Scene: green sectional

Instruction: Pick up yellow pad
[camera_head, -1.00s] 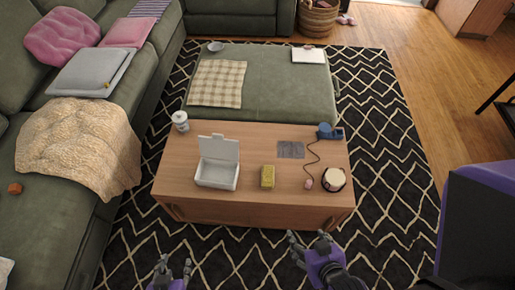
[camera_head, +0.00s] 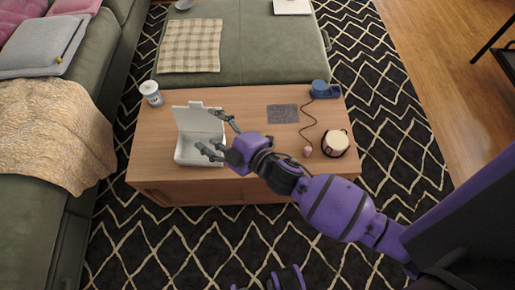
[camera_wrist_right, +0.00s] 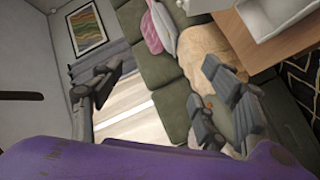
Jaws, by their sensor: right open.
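My right gripper (camera_head: 212,132) is open and reaches across in front of the open white box (camera_head: 200,158). In the right wrist view its fingers (camera_wrist_right: 160,90) are spread wide with nothing between them. Purple and dark parts, perhaps my left gripper (camera_head: 270,281), show at the bottom edge of the head view, cut off, with their state unclear.
A white jar (camera_head: 151,94) stands at the table's left. A dark grey mat (camera_head: 283,114), a blue device (camera_head: 322,90) with a cord and a round dark-rimmed object (camera_head: 335,143) are at the right. A green sofa (camera_head: 110,60) borders the left.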

